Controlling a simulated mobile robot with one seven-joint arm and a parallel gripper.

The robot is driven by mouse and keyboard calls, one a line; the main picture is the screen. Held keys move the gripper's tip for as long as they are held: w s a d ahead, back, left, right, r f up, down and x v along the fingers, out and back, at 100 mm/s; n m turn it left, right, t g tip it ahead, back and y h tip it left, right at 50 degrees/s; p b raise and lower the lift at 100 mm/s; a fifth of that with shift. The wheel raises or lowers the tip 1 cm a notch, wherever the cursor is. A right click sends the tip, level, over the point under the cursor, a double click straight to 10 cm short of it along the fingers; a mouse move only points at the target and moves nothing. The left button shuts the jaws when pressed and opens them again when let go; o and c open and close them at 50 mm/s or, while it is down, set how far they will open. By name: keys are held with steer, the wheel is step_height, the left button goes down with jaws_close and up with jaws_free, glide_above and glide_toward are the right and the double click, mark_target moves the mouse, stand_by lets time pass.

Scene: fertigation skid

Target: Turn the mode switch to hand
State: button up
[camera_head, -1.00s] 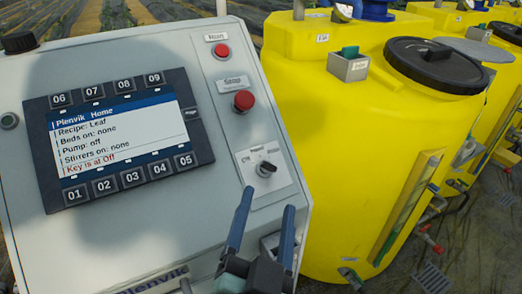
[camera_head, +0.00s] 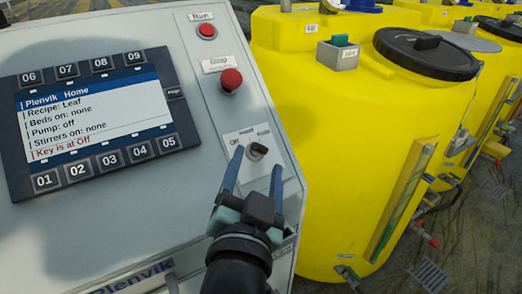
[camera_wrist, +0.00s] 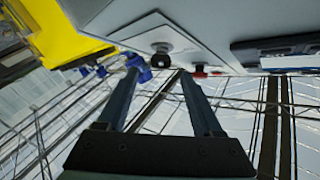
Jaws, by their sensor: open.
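The mode switch (camera_head: 257,150) is a small dark knob on a pale plate at the lower right of the grey control panel. The plate's left label reads Off; the others are too small to read surely. My gripper (camera_head: 258,158) is open, with its blue fingers reaching up from below, one on each side of the knob in the head view. In the wrist view, the knob (camera_wrist: 161,47) shows just beyond and between the fingertips (camera_wrist: 160,72), with no clear contact. The panel screen (camera_head: 90,112) reads "Key is at Off".
Above the switch are a red Stop button (camera_head: 231,80) and a red Run-labelled button (camera_head: 207,31). Numbered keys surround the screen. A yellow tank (camera_head: 320,150) with a black lid (camera_head: 425,53) stands close to the panel's right side.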

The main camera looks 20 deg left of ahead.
mark_target(260, 149)
steer(key=p+x, duration=0.1)
steer(key=x, duration=0.4)
steer(key=shift+w+a, duration=0.15)
steer(key=shift+w, duration=0.15)
jaws_close()
